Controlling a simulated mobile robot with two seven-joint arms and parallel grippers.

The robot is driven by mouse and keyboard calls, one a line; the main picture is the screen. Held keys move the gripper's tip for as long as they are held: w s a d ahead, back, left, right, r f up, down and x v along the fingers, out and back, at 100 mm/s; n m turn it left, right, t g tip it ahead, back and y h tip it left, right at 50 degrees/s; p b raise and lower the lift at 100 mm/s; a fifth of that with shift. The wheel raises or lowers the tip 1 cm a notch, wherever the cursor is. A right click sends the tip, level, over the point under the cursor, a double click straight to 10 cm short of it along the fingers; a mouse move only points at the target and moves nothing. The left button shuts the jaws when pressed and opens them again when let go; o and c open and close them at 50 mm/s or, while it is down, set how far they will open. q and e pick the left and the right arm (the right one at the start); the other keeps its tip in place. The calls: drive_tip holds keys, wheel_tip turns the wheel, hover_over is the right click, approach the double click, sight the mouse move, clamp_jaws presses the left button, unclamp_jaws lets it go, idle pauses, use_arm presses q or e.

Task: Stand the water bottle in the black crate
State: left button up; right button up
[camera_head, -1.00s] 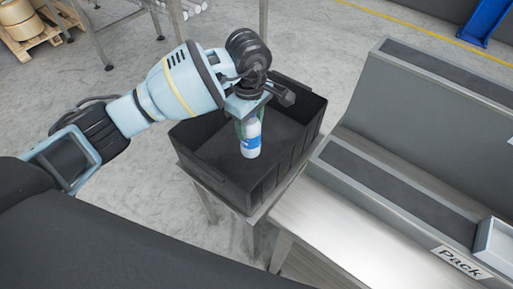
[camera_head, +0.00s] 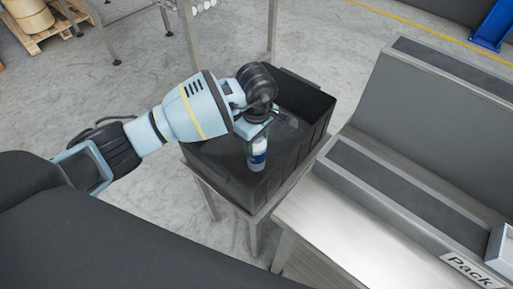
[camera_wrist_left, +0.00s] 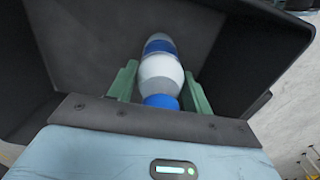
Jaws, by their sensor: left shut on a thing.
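The water bottle (camera_head: 257,153), white with a blue band, hangs upright below my left gripper (camera_head: 257,133), inside the black crate (camera_head: 228,176). In the left wrist view the bottle (camera_wrist_left: 160,70) shows its blue cap close to the gripper, between two green fingers (camera_wrist_left: 160,88) that are shut on it. The crate's dark inside (camera_wrist_left: 90,40) surrounds it there. Whether the bottle's base touches the crate floor I cannot tell. My right gripper is not in view.
The crate stands on a metal stand (camera_head: 252,222). To its right is a steel bench (camera_head: 330,220) with a grey conveyor-like ledge (camera_head: 400,190) and a "Pack" sign (camera_head: 470,270).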

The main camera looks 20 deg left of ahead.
use_arm(q)
drive_tip(key=shift+f, duration=1.8)
drive_tip(key=shift+f, duration=0.15)
drive_tip(key=o, duration=1.2)
drive_tip(key=shift+c, duration=0.2)
wheel_tip(320, 180, up, 12)
drive_tip(key=shift+r, duration=0.15)
